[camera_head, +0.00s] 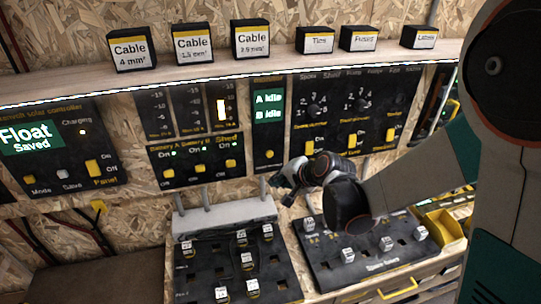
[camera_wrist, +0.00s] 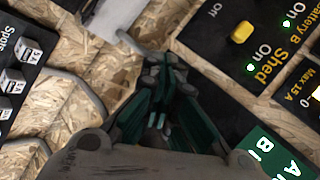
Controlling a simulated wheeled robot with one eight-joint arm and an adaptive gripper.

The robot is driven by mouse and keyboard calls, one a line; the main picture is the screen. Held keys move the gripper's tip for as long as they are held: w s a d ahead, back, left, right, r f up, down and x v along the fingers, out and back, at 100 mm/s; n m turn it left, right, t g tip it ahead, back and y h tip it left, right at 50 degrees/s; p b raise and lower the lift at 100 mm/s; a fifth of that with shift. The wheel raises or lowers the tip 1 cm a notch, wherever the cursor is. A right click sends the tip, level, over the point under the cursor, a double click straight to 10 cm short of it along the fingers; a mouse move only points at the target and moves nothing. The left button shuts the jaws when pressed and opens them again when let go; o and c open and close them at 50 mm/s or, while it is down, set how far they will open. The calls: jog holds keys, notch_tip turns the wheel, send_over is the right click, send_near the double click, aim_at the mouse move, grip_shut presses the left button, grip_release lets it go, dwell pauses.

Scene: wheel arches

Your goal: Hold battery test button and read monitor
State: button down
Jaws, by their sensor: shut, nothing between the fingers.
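The battery monitor is a narrow black panel with a green screen (camera_head: 268,108) reading "A Idle" and "B Idle". A yellow button (camera_head: 269,154) sits low on that panel; its label is too small to read. In the wrist view part of the green screen (camera_wrist: 268,155) shows at the bottom right, and the button cannot be made out there. My gripper (camera_head: 275,182) is shut and empty, just below the button and the panel's lower edge in the head view. The wrist view also shows my gripper (camera_wrist: 163,72) with its fingers together. I cannot tell whether it touches anything.
The battery switch panel (camera_head: 197,157) with yellow switches is left of the monitor. A black panel with knobs (camera_head: 345,110) is right of it. A shelf (camera_head: 230,70) with labelled boxes runs above.

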jog(key=w+a, duration=0.2)
jog(key=w, duration=0.5)
jog(key=shift+w, duration=0.25)
jog(key=shift+w+a, duration=0.1)
dwell(1.2)
jog(key=shift+w, duration=0.25)
jog(key=shift+w+a, duration=0.2)
jog(key=shift+w, duration=0.25)
dwell(2.6)
jog(key=shift+s, duration=0.1)
jog(key=shift+s+d+b, duration=0.25)
jog(key=shift+s+b, duration=0.05)
jog(key=shift+s, duration=0.45)
jog(key=shift+s, duration=0.15)
jog(key=shift+s+d, duration=0.25)
jog(key=shift+s, duration=0.5)
jog(key=shift+s+d, duration=0.2)
jog(key=shift+s, duration=0.55)
jog(key=shift+s+d, duration=0.25)
jog(key=shift+s, duration=0.5)
